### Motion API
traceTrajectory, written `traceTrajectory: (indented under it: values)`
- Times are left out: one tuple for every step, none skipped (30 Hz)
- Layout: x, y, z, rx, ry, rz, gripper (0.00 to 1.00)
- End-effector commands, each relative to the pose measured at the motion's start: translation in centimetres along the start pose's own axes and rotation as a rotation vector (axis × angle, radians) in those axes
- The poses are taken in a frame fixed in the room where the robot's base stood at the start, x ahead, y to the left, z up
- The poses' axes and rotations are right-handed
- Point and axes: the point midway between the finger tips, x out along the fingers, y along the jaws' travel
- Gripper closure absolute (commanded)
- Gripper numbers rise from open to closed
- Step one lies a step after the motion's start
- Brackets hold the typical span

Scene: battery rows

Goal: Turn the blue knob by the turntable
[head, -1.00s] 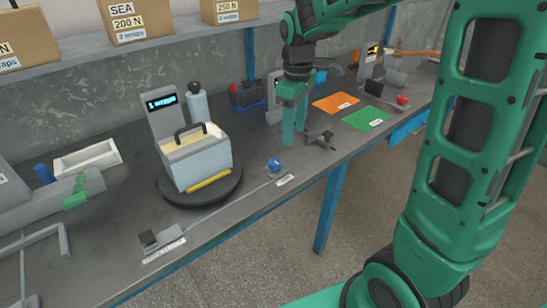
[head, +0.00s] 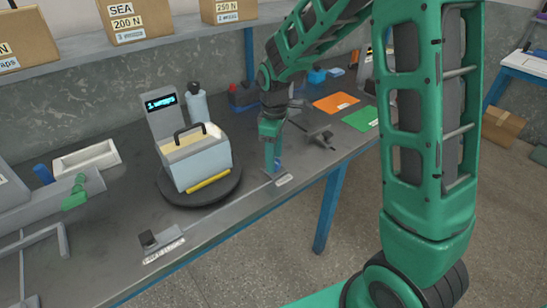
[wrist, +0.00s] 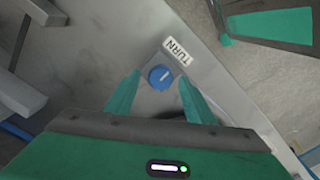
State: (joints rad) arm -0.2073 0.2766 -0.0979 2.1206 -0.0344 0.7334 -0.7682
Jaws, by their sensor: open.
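The blue knob (wrist: 160,77) shows in the wrist view, a round cap with a pale pointer line, beside a white label reading TURN (wrist: 178,51). My gripper (wrist: 158,84) is open, with one green finger on each side of the knob in that view. I cannot tell whether the fingers touch it. In the head view my gripper (head: 271,168) points down over the knob's spot and mostly hides the knob. The black turntable (head: 205,199) is to the left, with a pale blue box (head: 202,165) with a dark handle and yellow strip on it.
A display post (head: 161,108) and a grey bottle (head: 197,104) stand behind the turntable. A dark clamp-like tool (head: 322,135), an orange sheet (head: 335,102) and a green sheet (head: 360,118) lie to the right. The bench's front edge is close to the knob.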

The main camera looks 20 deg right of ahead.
Motion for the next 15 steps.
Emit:
traceTrajectory:
  values:
    - [0.37, -0.03, 0.03, 0.000, -0.001, -0.001, 0.51]
    - [0.50, -0.02, 0.02, 0.000, -0.001, -0.001, 0.51]
    - [0.62, -0.01, 0.01, 0.000, 0.000, 0.000, 0.51]
    - [0.68, -0.01, 0.01, 0.000, 0.000, 0.000, 0.51]
    - [0.71, 0.00, 0.01, 0.000, 0.000, 0.000, 0.51]
    - [0.74, 0.00, 0.00, 0.000, 0.000, 0.001, 0.51]
    - [0.74, 0.00, 0.00, 0.000, 0.000, 0.001, 0.51]
    - [0.74, 0.00, 0.00, 0.000, 0.000, 0.001, 0.51]
    - [0.73, 0.00, 0.00, 0.000, 0.001, 0.001, 0.51]
    - [0.72, 0.00, 0.00, 0.000, 0.000, 0.001, 0.51]
    - [0.72, 0.00, 0.00, 0.000, 0.000, 0.001, 0.51]
    - [0.71, 0.00, 0.00, 0.000, 0.000, 0.001, 0.53]
    - [0.71, 0.00, 0.00, 0.000, 0.000, 0.001, 0.60]
    - [0.71, 0.00, -0.01, 0.000, 0.000, 0.001, 0.67]
    - [0.70, 0.01, 0.00, 0.001, 0.000, 0.001, 0.77]
